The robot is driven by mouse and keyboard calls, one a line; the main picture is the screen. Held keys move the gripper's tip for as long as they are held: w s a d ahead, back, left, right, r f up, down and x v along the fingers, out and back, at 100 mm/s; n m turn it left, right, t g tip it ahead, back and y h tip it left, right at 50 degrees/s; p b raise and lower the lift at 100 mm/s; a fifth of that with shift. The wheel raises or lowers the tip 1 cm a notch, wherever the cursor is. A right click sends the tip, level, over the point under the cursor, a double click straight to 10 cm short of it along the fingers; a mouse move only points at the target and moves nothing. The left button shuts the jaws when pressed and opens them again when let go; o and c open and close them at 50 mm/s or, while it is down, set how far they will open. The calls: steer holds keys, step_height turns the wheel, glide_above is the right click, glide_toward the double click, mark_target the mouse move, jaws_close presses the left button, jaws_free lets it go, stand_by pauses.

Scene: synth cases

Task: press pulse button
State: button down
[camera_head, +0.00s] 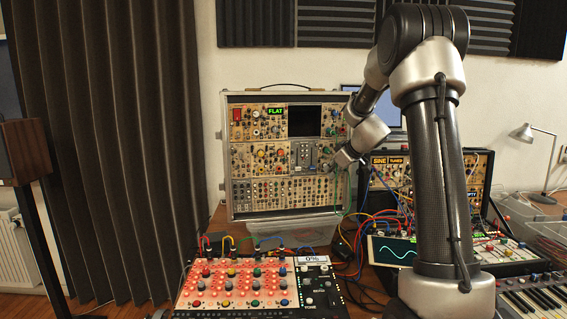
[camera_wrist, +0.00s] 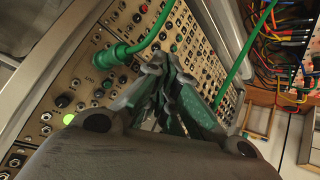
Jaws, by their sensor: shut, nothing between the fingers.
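The modular synth case (camera_head: 285,205) stands upright at the back of the table, its beige panels full of knobs and jacks. My gripper (camera_wrist: 168,72) is shut and empty in the wrist view, its fingertips close in front of the panel (camera_wrist: 98,62); I cannot tell whether they touch it. In the head view my arm reaches to the right side of this case. A lit green round spot (camera_wrist: 63,101) shows on the panel, left of my gripper. No label that reads "pulse" is legible, so I cannot tell which control is the pulse button. My fingers hide part of the panel.
A green cable (camera_wrist: 138,42) with a thick plug crosses the panel near my fingers. Another case (camera_head: 387,168) labelled SINE stands to the right, with many patch cables. A red-lit panel (camera_head: 228,303), a wave screen (camera_head: 392,251) and a keyboard (camera_head: 530,300) lie in front.

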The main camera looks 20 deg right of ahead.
steer(key=s, duration=0.6)
steer(key=shift+a, duration=0.45)
